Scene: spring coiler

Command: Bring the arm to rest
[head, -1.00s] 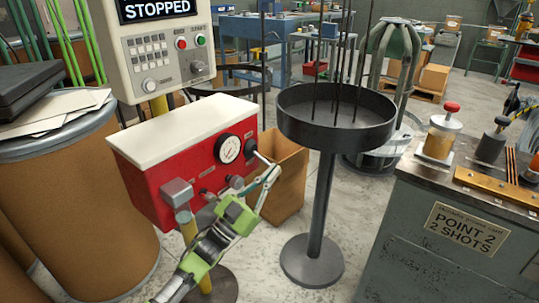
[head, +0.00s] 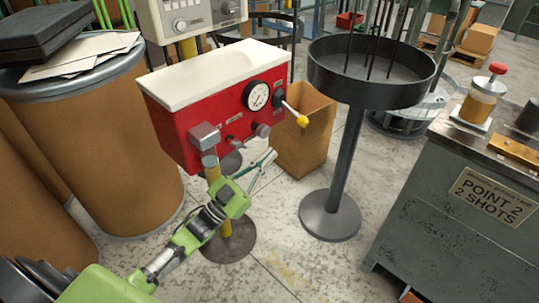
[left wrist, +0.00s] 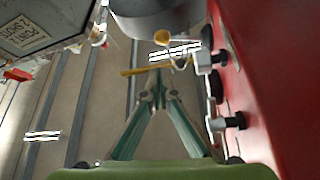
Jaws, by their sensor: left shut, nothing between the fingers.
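My left arm (head: 180,245) reaches up from the bottom left in the head view. My left gripper (head: 268,158) is shut and empty. It is in front of and below the red control box (head: 215,105), apart from its yellow-knobbed lever (head: 302,121). In the left wrist view the fingers of the left gripper (left wrist: 159,88) meet at their tips, with the red box (left wrist: 285,80) close on the right. My right gripper is not in view.
A cardboard box (head: 307,140) stands behind the gripper. A round black tray on a post (head: 372,95) is to its right, and a grey bench (head: 455,205) farther right. Brown drums (head: 120,150) stand at the left. The floor between post and arm is clear.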

